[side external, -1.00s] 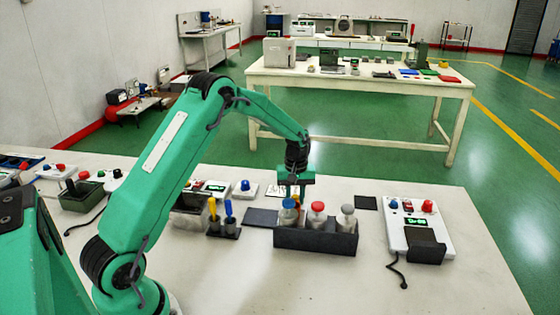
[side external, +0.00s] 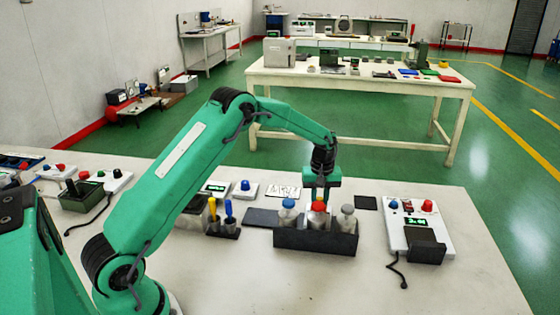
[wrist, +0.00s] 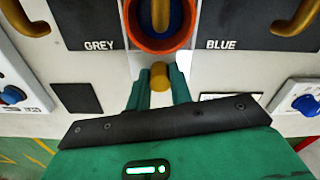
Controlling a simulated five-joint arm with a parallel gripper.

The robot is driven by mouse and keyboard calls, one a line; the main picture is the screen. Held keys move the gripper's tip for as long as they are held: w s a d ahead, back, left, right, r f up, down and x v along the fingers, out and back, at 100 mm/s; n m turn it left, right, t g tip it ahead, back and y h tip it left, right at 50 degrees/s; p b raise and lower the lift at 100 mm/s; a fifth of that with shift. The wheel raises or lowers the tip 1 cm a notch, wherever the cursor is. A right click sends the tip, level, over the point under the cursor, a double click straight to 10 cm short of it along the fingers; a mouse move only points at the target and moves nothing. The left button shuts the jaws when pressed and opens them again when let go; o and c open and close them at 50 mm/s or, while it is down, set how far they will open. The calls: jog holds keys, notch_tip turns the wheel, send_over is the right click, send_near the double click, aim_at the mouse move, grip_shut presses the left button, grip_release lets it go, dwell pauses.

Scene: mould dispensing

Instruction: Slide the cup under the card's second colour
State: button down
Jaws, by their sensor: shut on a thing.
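The cup (wrist: 183,40) shows in the wrist view as an orange-red round rim with blue inside. It is at the middle brass spout (wrist: 160,14), between the GREY (wrist: 100,45) and BLUE (wrist: 222,44) labels; the middle label is hidden. My gripper (wrist: 160,88) is shut on the cup's short brass-coloured handle (wrist: 160,73). In the side view my gripper (side external: 320,200) is behind the middle, red-capped bottle of the dark rack (side external: 312,240), and the cup is hidden. The white card (side external: 284,191) lies behind the rack; its marks are unreadable.
A blue-capped bottle (side external: 287,212) stands left in the rack and a grey one (side external: 347,218) right. A white box with a lit display (side external: 416,222) stands to the right. A holder with yellow and blue tools (side external: 224,232) stands left. Dark pads lie on both sides.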

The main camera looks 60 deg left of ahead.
jog(key=w+d, duration=0.5)
jog(key=shift+w+d, duration=0.35)
jog(key=shift+d, duration=0.05)
jog(key=c, duration=1.3)
grip_release()
jog(key=shift+w, duration=0.1)
jog(key=shift+c, duration=0.2)
jog(key=shift+o, duration=0.4)
jog(key=shift+r, duration=0.15)
notch_tip(320, 180, up, 8)
jog(key=shift+f, duration=0.2)
